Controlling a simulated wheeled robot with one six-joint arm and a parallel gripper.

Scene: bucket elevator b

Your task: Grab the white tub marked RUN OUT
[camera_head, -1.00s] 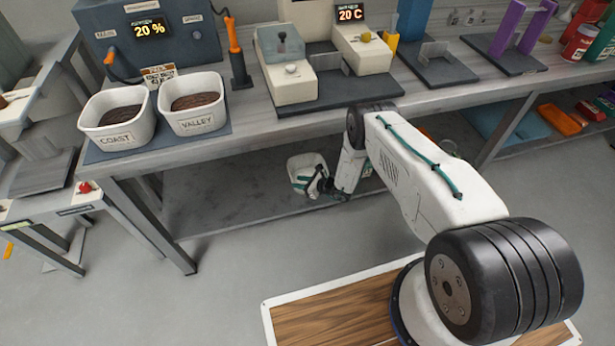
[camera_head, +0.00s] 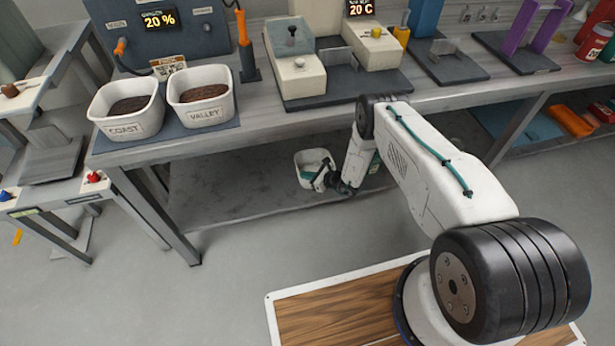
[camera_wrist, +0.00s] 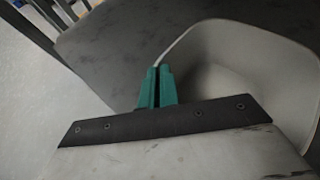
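A white tub (camera_head: 312,158) is on the lower shelf under the bench, near the middle of the head view. Its label does not show, so I cannot read RUN OUT on it. My gripper (camera_head: 322,178) is at the tub's near side. In the wrist view the tub (camera_wrist: 240,85) fills the right side, seen into its pale, empty-looking inside. The green fingertips of my gripper (camera_wrist: 155,87) are close together at the tub's rim, with the thin wall running into them. I cannot tell whether the tub is lifted off the shelf.
The grey lower shelf (camera_head: 230,197) is clear to the left of the tub. The bench top (camera_head: 265,125) overhangs it. Tubs marked COAST (camera_head: 125,112) and VALLEY (camera_head: 200,97) stand on the bench. A bench leg (camera_head: 165,222) stands at the left.

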